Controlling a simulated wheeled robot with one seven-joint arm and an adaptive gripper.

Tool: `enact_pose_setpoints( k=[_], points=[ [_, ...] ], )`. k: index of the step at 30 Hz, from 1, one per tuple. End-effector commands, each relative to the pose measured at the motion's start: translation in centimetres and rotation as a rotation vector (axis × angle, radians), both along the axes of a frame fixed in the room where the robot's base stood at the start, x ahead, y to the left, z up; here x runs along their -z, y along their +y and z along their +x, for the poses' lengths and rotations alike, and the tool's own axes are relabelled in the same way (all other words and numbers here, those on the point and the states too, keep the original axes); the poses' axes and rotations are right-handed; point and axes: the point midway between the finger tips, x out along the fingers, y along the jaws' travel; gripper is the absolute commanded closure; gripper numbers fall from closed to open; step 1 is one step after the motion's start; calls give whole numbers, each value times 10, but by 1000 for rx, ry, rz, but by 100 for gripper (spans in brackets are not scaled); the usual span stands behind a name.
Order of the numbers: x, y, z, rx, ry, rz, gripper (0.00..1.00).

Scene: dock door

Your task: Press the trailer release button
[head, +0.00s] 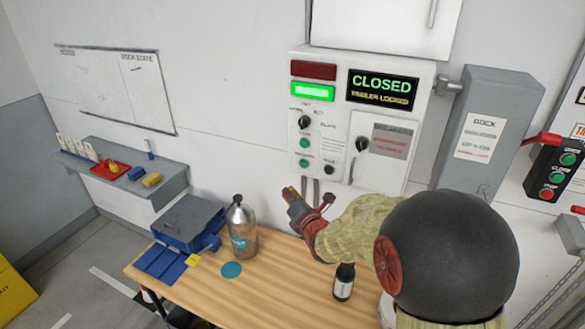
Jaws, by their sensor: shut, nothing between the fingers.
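A white control panel (323,160) hangs on the wall above the table. It carries two green push buttons, an upper one (305,143) and a lower one (303,163), on its left side. The labels are too small to read, so I cannot tell which button is the trailer release. A black knob (303,122) sits above them, and a small black round control (329,171) sits lower right. The panel's screen (382,89) reads CLOSED, TRAILER LOCKED. My gripper (289,191) is shut and empty, below the panel's lower left edge, apart from the buttons.
The wooden table (300,287) holds a clear bottle (242,232), a dark bottle (344,282), a blue box (188,222) and a teal disc (231,270). A separate button box (556,174) hangs beyond.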

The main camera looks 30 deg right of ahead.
Motion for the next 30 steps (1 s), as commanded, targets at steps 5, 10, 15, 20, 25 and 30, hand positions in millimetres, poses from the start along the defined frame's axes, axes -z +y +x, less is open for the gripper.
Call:
enact_pose_setpoints(
  k=[5,10,15,20,25,30],
  points=[
    [-15,3,3,-35,-38,-153,100],
    [-15,2,3,-43,-31,-196,100],
    [-14,3,3,-43,-30,-197,100],
    [-15,1,3,-42,-31,-195,100],
    [-15,-8,10,-40,-29,-194,100],
    [-16,-25,23,-40,-27,-193,100]
  ],
)
